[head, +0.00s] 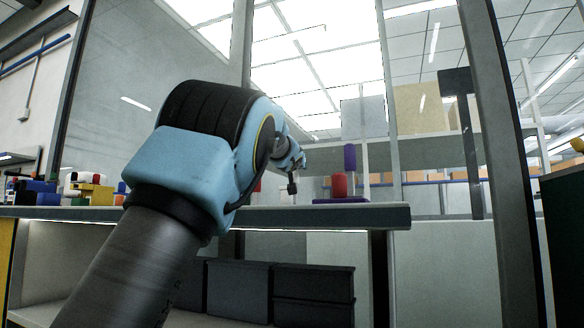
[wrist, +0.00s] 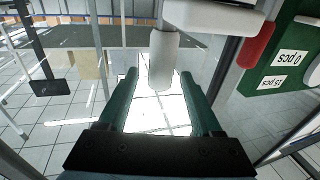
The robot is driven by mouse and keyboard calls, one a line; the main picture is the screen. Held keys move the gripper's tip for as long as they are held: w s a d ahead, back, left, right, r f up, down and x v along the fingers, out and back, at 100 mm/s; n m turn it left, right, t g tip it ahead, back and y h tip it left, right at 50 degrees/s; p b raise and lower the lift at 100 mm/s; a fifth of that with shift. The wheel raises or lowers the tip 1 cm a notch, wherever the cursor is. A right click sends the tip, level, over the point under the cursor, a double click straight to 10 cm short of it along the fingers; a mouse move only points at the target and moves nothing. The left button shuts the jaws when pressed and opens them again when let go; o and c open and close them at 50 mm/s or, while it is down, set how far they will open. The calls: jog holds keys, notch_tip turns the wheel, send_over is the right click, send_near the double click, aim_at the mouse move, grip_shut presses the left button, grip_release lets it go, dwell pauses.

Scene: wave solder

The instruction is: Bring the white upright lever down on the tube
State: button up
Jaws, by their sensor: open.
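The wrist view looks upside down, with ceiling tiles at its bottom. The white lever (wrist: 163,60) shows there as a pale cylinder joined to a white body (wrist: 215,14). My gripper (wrist: 159,74) is open, its two green fingers apart. In the head view my gripper (head: 292,186) is small, at the end of the arm above the bench. The white lever cannot be made out there. I cannot make out the tube in either view.
A red part (wrist: 258,42) and a green panel with labels (wrist: 275,65) are right of the lever in the wrist view. In the head view, a purple post (head: 349,157) and a red piece (head: 339,186) stand on the bench (head: 375,215). Dark bins (head: 312,283) sit below.

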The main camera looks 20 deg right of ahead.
jog(key=b+v, duration=0.5)
jog(key=v, duration=0.4)
jog(key=shift+s+a, duration=0.2)
jog(key=shift+s, duration=0.05)
dwell(0.3)
